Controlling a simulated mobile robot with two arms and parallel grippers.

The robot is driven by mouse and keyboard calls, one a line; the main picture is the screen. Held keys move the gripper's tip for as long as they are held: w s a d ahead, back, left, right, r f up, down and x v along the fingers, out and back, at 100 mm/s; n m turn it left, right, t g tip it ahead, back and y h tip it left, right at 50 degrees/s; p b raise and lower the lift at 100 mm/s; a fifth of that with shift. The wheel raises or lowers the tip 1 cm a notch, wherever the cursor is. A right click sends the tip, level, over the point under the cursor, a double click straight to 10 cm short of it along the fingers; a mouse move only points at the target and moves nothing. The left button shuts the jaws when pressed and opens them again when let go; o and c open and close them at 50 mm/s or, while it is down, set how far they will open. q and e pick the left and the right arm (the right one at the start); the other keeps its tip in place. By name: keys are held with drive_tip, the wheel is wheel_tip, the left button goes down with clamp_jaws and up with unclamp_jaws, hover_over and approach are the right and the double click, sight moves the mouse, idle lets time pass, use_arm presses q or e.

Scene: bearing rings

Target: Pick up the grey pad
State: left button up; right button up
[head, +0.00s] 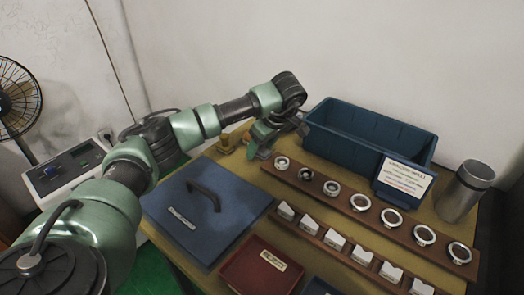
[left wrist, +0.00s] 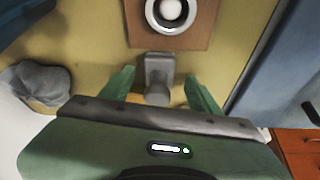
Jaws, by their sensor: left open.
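A soft-looking, lumpy grey pad (left wrist: 36,82) lies on the yellow tabletop at the left of the left wrist view. In the head view, it is at most partly visible behind my gripper, and I cannot pick it out surely. My left gripper (head: 260,148) is open, low over the back of the table near the end of the ring rack. In the left wrist view, its two green fingers (left wrist: 158,80) point away from the camera, with a grey block-like piece (left wrist: 158,68) showing between them. The pad is outside the fingers, to their left.
A brown rack (head: 335,202) holds several metal rings. A blue bin (head: 340,112) stands behind it, and a metal cup (head: 462,193) is at the right.

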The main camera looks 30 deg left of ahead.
use_arm(q)
clamp_jaws()
